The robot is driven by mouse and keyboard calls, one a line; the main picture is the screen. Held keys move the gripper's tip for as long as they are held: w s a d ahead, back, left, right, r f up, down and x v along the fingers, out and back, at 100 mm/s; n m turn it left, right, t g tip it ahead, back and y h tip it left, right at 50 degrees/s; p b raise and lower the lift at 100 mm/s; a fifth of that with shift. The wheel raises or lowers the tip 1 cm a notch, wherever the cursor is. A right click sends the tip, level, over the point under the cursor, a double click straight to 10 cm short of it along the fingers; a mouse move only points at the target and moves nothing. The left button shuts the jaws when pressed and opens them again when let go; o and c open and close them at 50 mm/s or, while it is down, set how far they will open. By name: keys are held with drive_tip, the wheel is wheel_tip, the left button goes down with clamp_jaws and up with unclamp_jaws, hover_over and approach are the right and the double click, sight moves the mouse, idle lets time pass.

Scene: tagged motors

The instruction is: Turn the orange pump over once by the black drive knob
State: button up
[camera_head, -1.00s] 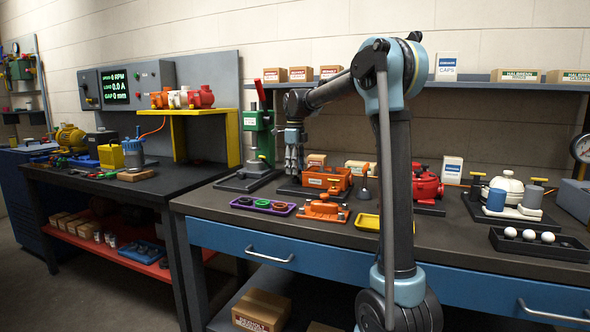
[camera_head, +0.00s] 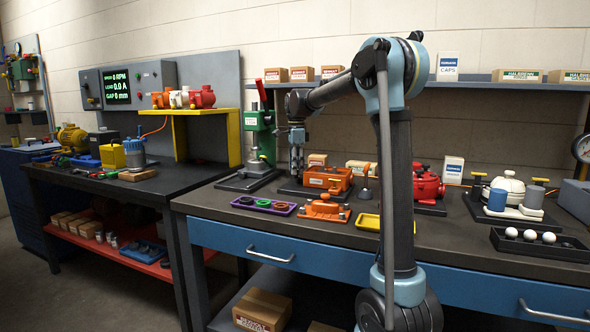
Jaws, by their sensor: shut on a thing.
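The orange pump (camera_head: 331,179) sits on a dark base plate on the right-hand bench, left of my arm's upright link. My gripper (camera_head: 296,172) points straight down just left of the pump body, over the same plate. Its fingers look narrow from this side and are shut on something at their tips. The black drive knob is not distinct; its place at the fingertips is hidden or too small and dark to tell. An orange cover-like part (camera_head: 323,208) lies in front of the pump, apart from the gripper.
A green press (camera_head: 259,140) with a red lever stands close left of my gripper. A purple tray (camera_head: 264,206) and a yellow tray (camera_head: 368,222) lie in front. A red pump (camera_head: 428,185) stands right of my arm. Boxes line the shelf above.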

drive_tip(key=shift+w+n, duration=0.25)
drive_tip(key=shift+n, duration=0.05)
drive_tip(key=o, duration=1)
drive_tip(key=shift+o, duration=0.2)
drive_tip(key=shift+s, duration=0.1)
drive_tip(key=shift+r, duration=3.95)
